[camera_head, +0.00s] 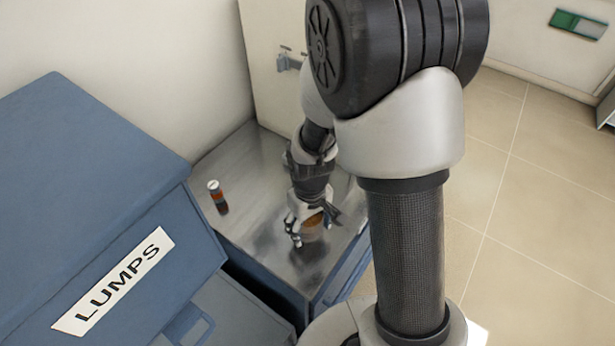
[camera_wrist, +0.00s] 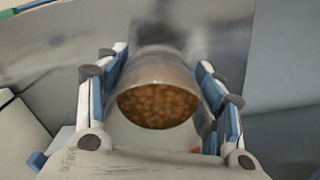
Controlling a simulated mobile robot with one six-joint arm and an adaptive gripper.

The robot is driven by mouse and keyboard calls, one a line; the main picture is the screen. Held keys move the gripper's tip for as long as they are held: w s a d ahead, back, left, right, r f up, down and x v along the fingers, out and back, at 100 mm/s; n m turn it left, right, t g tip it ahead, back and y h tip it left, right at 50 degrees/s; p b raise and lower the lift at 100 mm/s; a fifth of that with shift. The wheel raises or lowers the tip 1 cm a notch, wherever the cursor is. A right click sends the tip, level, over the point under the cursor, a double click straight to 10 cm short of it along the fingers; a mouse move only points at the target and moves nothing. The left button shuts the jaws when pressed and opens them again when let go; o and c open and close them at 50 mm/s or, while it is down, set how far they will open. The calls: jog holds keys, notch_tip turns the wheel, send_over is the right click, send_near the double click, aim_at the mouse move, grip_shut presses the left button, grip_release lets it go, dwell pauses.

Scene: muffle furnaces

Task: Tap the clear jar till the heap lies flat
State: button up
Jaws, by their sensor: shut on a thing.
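The clear jar (camera_wrist: 157,74) is between my gripper's two fingers in the wrist view, with brown lumps (camera_wrist: 158,106) inside. My gripper (camera_wrist: 160,62) is shut on the jar, with one finger on each side. In the head view my gripper (camera_head: 311,226) is low over the metal bench top, and the brown of the jar's contents (camera_head: 315,220) shows between the fingers. I cannot tell whether the jar's base touches the bench. Whether the lumps are heaped or level is not clear.
A blue cabinet (camera_head: 80,170) labelled LUMPS is at the left front. A pale box with a fitting (camera_head: 288,62) stands at the back. Bare bench lies between cylinder and gripper.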

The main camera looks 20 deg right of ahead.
notch_tip(320, 180, down, 5)
jog(key=b, duration=0.4)
jog(key=shift+r, duration=0.15)
jog(key=shift+r+p, duration=0.3)
jog(key=shift+c, duration=0.5)
jog(key=o, duration=1.3)
jog(key=shift+r, duration=0.1)
notch_tip(320, 180, up, 12)
jog(key=s+r+m+t, duration=0.2)
jog(key=s+r+t, duration=0.2)
jog(key=s+r, duration=0.9)
jog(key=shift+s+r+m+t, duration=0.3)
jog(key=shift+r, duration=0.35)
